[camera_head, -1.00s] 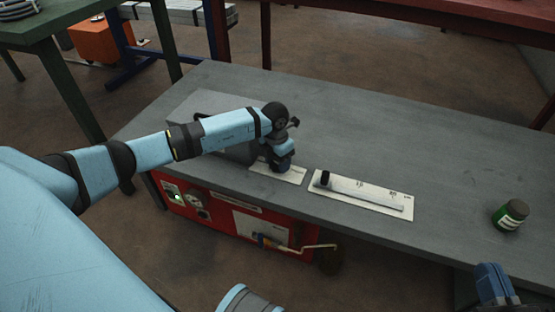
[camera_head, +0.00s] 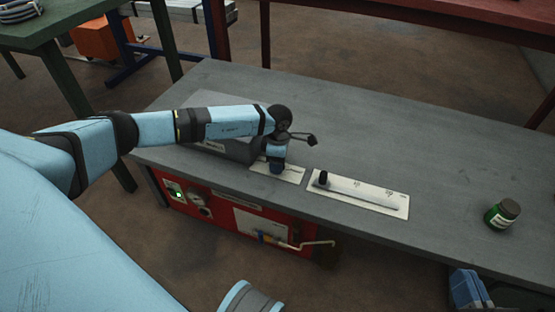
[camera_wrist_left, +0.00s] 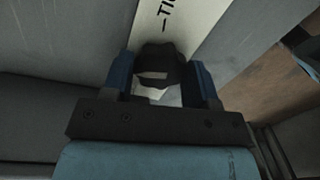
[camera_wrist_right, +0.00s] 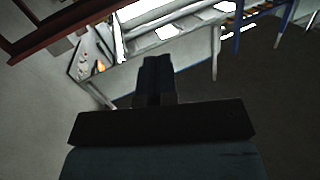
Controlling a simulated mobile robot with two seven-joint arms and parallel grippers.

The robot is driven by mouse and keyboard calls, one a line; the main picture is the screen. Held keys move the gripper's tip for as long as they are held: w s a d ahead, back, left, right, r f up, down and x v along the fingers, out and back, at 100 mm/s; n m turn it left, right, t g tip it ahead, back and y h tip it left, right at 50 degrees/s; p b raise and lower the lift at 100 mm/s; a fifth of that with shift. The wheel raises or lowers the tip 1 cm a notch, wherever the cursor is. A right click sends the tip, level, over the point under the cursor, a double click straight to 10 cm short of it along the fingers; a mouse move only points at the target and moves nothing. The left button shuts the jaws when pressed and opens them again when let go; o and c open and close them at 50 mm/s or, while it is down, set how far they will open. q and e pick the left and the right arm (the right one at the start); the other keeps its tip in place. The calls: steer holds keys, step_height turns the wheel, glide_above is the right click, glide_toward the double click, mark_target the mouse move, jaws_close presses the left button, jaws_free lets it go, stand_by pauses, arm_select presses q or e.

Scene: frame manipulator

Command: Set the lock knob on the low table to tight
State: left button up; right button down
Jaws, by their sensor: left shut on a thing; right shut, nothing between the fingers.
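The lock knob (camera_wrist_left: 160,65) is black with a pale mark on top and shows in the left wrist view. It stands on a white plate (camera_wrist_left: 192,22) with partly visible lettering starting "TI". In the head view the plate (camera_head: 291,175) lies near the front edge of the low grey table (camera_head: 330,130), and the knob is hidden by my gripper. My left gripper (camera_head: 275,168) points down over the plate. Its two blue fingers (camera_wrist_left: 160,82) are shut on the knob, one on each side. My right gripper (camera_wrist_right: 157,75) is shut and empty, away from the table.
A slider plate (camera_head: 360,194) with a black handle (camera_head: 323,178) is just right of the knob plate. A grey box (camera_head: 228,146) is beside my left wrist. A green jar (camera_head: 502,214) stands at the right. A red panel (camera_head: 240,226) is under the table's front.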

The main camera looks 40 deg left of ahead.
arm_select(q)
steer(key=m, duration=0.4)
steer(key=shift+m+p, duration=0.3)
steer(key=m, duration=0.3)
steer(key=shift+m+y, duration=0.3)
steer(key=m, duration=0.5)
steer(key=shift+s+p, duration=0.1)
steer(key=shift+p, duration=0.2)
steer(key=shift+m, duration=2.2)
arm_select(e)
steer(key=shift+s+a+m+g, duration=0.25)
steer(key=shift+s+m+g, duration=0.05)
steer(key=shift+s+m, duration=0.1)
arm_select(q)
steer(key=shift+y, duration=0.3)
steer(key=o, duration=0.9)
